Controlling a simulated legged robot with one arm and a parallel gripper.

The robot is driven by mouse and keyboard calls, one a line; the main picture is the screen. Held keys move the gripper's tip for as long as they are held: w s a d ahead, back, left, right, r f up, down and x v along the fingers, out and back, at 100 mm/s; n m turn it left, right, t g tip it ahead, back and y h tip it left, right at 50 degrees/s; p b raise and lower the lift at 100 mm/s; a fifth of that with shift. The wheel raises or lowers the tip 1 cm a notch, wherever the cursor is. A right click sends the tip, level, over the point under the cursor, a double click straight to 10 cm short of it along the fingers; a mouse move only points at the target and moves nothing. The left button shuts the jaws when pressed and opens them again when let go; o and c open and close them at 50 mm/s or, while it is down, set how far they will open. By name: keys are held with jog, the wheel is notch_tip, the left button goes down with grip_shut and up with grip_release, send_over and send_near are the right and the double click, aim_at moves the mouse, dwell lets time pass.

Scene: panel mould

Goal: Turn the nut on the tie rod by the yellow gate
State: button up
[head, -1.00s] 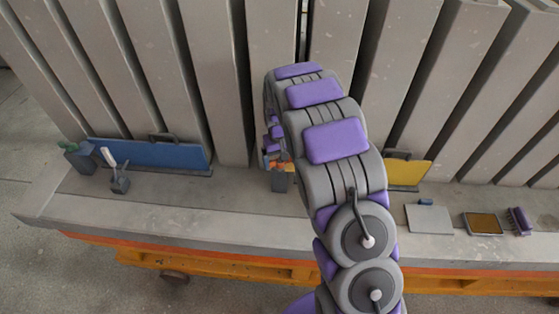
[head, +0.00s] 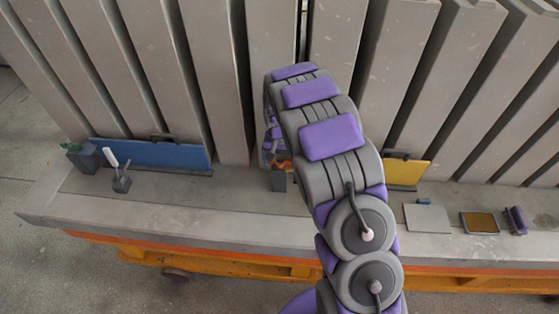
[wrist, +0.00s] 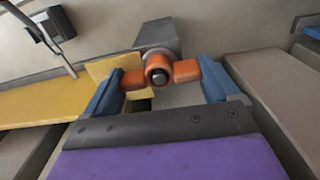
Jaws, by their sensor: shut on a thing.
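In the wrist view, an orange nut with two side wings (wrist: 186,70) sits around the dark end of a tie rod (wrist: 158,76). My gripper (wrist: 162,80) has one blue finger at each wing and is shut on the nut. The wings lie nearly level in that view. The yellow gate (wrist: 40,106) is to the left of the nut, and a grey block (wrist: 160,36) is behind it. In the head view, the yellow gate (head: 408,174) shows right of my arm, which covers part of it. My gripper and the nut are mostly hidden there.
Tall grey concrete panels (head: 215,80) stand behind a ledge (head: 230,198). A blue gate (head: 150,155) and a small holder with a white-handled tool (head: 121,184) are at left. A grey holder (head: 278,180) stands beside my arm. A tray (head: 480,223) and purple brush (head: 516,220) are at right.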

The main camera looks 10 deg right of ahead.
jog(key=shift+r+m, duration=0.2)
jog(key=shift+m, duration=0.3)
jog(key=shift+c, duration=0.5)
jog(key=shift+w+m, duration=0.1)
jog(key=shift+m, duration=0.3)
jog(key=shift+c, duration=1.3)
jog(key=o, duration=1.2)
jog(key=shift+o, duration=0.7)
jog(key=shift+f, duration=0.15)
notch_tip(320, 180, up, 17)
jog(key=p, duration=0.1)
jog(key=shift+p, duration=0.4)
jog(key=shift+c, duration=0.4)
